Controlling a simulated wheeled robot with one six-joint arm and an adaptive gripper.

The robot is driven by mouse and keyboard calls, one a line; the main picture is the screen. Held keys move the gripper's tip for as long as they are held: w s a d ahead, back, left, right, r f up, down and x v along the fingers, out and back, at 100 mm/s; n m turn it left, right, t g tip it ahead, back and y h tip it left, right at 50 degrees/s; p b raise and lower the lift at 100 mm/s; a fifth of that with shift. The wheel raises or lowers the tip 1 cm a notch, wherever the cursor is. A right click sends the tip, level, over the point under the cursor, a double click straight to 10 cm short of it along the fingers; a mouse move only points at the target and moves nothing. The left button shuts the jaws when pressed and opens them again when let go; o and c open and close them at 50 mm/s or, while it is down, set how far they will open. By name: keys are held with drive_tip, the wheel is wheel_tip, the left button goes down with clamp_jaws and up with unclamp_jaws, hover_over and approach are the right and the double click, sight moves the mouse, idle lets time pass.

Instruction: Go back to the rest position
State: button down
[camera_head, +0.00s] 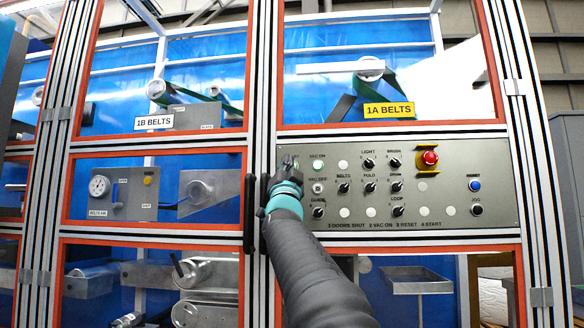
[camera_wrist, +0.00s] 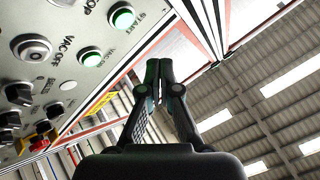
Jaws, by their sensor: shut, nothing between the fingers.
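My gripper (camera_head: 288,162) is at the upper left corner of the grey control panel (camera_head: 460,215) in the head view, with my dark arm reaching up from below. It covers part of the left column of buttons. In the wrist view my gripper (camera_wrist: 158,68) has its fingers together with nothing between them. The fingertips are beside the panel's edge; I cannot tell whether they touch anything. Two buttons glow green in the wrist view, the START button (camera_wrist: 122,17) and the VAC ON button (camera_wrist: 90,56). The VAC OFF button (camera_wrist: 32,48) is pale with a dark ring.
A red emergency button (camera_head: 430,157) and a blue RESET button (camera_head: 474,185) are on the panel's right. Dark vertical door handles (camera_head: 250,213) stand left of my gripper. Orange-edged doors show the 1A BELTS sign (camera_head: 389,110) and 1B BELTS sign (camera_head: 153,122).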

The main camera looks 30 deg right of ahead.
idle(0.3)
drive_tip(key=s+a+f+n+g+y, duration=0.2)
drive_tip(key=s+a+f+n+y, duration=0.15)
drive_tip(key=f, duration=0.45)
drive_tip(key=s+a+f+n+g+y, duration=0.25)
drive_tip(key=a+f+y, duration=0.2)
drive_tip(key=f, duration=0.45)
drive_tip(key=s+a+f+n+g+y, duration=0.25)
drive_tip(key=a+f, duration=0.25)
drive_tip(key=f, duration=0.3)
drive_tip(key=s+a+f+n+g, duration=0.1)
drive_tip(key=s+f+g, duration=0.2)
drive_tip(key=s+f, duration=0.6)
drive_tip(key=s+a+f+n+g+y+p, duration=0.1)
drive_tip(key=s+f+g, duration=0.3)
drive_tip(key=s+f, duration=0.5)
drive_tip(key=s+a+f+n+g+y, duration=0.1)
drive_tip(key=s+a+f+n+g, duration=0.1)
drive_tip(key=s+f, duration=0.8)
wheel_tip(320, 180, down, 6)
drive_tip(key=shift+a+f+g, duration=0.15)
drive_tip(key=shift+a+g, duration=0.6)
drive_tip(key=shift+g, duration=0.45)
drive_tip(key=shift+n, duration=0.25)
